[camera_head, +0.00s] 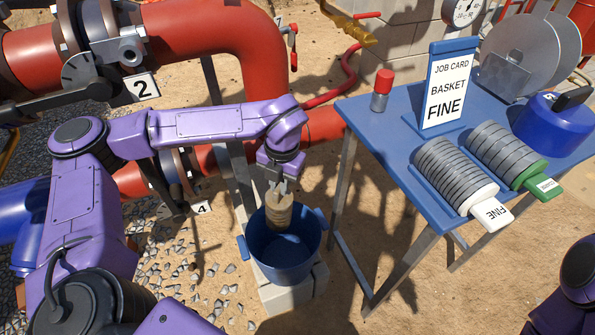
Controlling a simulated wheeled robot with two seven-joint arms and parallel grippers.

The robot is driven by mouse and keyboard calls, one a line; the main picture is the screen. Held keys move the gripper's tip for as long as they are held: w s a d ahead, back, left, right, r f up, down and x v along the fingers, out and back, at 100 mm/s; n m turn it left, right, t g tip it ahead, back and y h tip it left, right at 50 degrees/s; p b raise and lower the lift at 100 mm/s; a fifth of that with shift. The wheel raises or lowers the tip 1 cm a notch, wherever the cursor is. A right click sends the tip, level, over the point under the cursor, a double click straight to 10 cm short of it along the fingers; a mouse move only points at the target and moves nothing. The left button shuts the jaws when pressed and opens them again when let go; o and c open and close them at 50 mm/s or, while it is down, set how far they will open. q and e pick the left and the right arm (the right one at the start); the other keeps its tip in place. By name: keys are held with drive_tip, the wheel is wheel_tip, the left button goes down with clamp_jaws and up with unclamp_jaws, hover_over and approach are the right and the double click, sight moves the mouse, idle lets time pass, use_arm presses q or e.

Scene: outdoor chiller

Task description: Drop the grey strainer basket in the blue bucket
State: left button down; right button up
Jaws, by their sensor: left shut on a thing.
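The strainer basket (279,213) is a ribbed cylinder that looks tan-grey in this light. My left gripper (278,187) is shut on its upper end and holds it roughly upright. The blue bucket (286,268) stands below, and the basket's lower end shows against the bucket's open mouth. I cannot tell exactly how far the basket reaches inside the rim. The bucket's inside is partly hidden by the basket. My right gripper is not in view; only part of my right arm shows at the lower right.
The bucket stands on pale blocks (290,298). A blue table (415,200) to the right bears two ribbed grey baskets (455,172) (506,152) with tags, a job card stand (447,85) and a blue lid-like part (556,122). Red pipes (215,40) run behind.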

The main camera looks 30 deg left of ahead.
use_arm(q)
drive_tip(key=shift+w+d+r, duration=0.1)
drive_tip(key=shift+w+d, duration=0.05)
drive_tip(key=shift+s+r, duration=0.3)
drive_tip(key=shift+s, duration=0.2)
drive_tip(key=shift+s+r, duration=0.25)
drive_tip(key=shift+s, duration=0.25)
drive_tip(key=shift+w+r+h, duration=0.1)
drive_tip(key=shift+w+h, duration=0.05)
drive_tip(key=shift+h, duration=0.15)
drive_tip(key=f+b, duration=0.2)
drive_tip(key=f, duration=0.2)
drive_tip(key=f+b, duration=0.2)
drive_tip(key=f, duration=0.2)
drive_tip(key=f+b, duration=0.2)
drive_tip(key=f, duration=0.3)
drive_tip(key=shift+w+f, duration=0.1)
drive_tip(key=shift+w, duration=0.25)
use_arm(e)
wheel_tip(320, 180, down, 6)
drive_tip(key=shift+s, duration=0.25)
use_arm(q)
drive_tip(key=c, duration=0.5)
unclamp_jaws()
